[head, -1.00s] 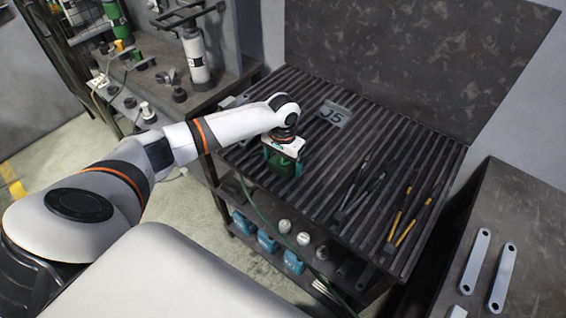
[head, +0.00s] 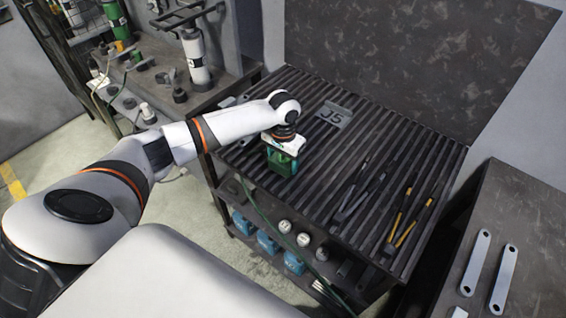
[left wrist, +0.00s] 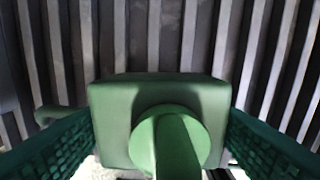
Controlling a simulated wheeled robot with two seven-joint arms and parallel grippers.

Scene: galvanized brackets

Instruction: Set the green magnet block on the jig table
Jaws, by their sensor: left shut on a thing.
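The green magnet block (head: 283,161) is at the front left part of the slatted jig table (head: 318,160). My left gripper (head: 281,158) is shut on it from above. In the left wrist view the green block (left wrist: 108,122) with its round boss and handle sits between the two dark green, textured fingers, and the slats (left wrist: 190,40) lie beyond it. I cannot tell whether the block's underside touches the slats. My right gripper is not in view.
A J5 plate (head: 334,115) lies on the slats behind the gripper. Dark tongs (head: 362,186) and yellow-marked tools (head: 405,220) lie to the right. A bench with two flat brackets (head: 476,262) stands at far right. The middle slats are clear.

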